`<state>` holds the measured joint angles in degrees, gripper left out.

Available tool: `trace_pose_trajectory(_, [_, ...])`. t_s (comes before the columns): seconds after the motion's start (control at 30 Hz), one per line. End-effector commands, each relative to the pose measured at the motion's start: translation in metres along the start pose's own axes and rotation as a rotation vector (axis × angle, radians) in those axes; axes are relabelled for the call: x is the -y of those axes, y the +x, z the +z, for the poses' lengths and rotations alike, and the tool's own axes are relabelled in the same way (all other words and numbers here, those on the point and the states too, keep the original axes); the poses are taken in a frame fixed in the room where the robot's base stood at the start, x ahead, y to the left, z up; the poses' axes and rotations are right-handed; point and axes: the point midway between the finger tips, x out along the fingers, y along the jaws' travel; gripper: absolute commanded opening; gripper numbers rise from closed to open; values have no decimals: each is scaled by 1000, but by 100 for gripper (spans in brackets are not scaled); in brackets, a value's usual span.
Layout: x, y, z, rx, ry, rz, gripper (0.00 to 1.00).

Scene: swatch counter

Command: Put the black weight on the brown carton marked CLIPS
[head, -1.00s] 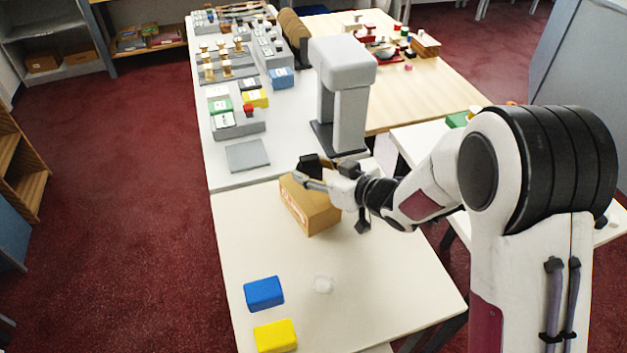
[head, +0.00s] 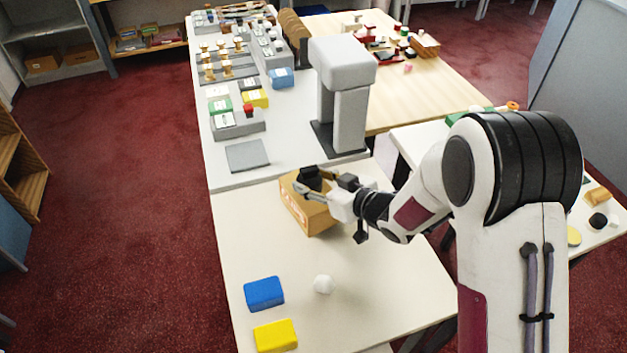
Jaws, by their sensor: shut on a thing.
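The brown carton (head: 320,218) stands on the near white table, partly behind my gripper; any lettering on its side is too small to read surely. My gripper (head: 303,186) is over the carton's top, with its fingers pointing left. It is shut on the black weight (head: 311,176), a small dark block at the fingertips. The weight is at or just above the carton's top; I cannot tell whether it touches.
A blue block (head: 264,293), a yellow block (head: 275,336) and a small white object (head: 323,284) lie nearer on the table. A grey press-like machine (head: 343,90) stands behind the carton. The table's left part is clear.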

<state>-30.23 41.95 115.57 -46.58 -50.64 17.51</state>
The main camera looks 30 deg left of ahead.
Motion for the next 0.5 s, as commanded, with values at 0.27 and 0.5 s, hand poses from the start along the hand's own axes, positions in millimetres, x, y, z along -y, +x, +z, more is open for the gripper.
trace_pose_trajectory(0.27, [0,1,2,0,1,0,45])
trace_pose_trajectory(0.5, [0,1,2,0,0,0,59])
